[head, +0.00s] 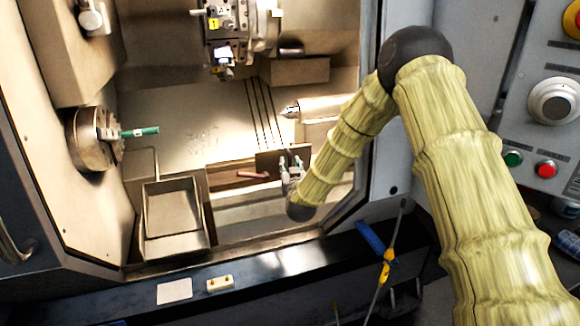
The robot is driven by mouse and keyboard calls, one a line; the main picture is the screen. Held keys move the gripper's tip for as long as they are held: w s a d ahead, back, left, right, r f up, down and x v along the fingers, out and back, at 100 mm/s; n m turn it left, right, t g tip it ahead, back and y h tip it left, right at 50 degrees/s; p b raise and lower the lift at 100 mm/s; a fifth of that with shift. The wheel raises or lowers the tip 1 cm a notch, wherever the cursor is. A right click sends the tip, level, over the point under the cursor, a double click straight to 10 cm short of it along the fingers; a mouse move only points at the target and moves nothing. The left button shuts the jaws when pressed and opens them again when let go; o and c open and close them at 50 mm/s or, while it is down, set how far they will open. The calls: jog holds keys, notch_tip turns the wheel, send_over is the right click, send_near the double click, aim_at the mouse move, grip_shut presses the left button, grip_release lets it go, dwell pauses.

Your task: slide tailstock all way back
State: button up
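The tailstock (322,108) is a pale block with a pointed centre (290,111) facing left, at the right side of the machine's interior. Its right part runs behind my sleeved arm. My gripper (290,161) is below the tailstock, inside the machine, in front of a dark upright plate (265,158). Its two fingertips show apart with nothing visible between them. I cannot tell whether it touches the plate. The chuck (93,140) on the left wall holds a green bar (140,131), well away from the tailstock.
A tool turret (232,30) hangs at the top. A metal tray (172,212) stands at the lower left of the interior. A reddish bar (253,175) lies left of my gripper. The door sill (290,262) and right door frame (385,150) border the opening.

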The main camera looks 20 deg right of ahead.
grip_shut()
jog(key=d+b, duration=0.1)
jog(key=d, duration=0.9)
jog(key=shift+w+b, duration=0.25)
jog(key=shift+b, duration=0.05)
grip_release()
jog(key=shift+s, duration=0.1)
jog(key=s+a, duration=0.2)
jog(key=s, duration=0.9)
jog(key=shift+s+a, duration=0.3)
jog(key=shift+a, duration=0.05)
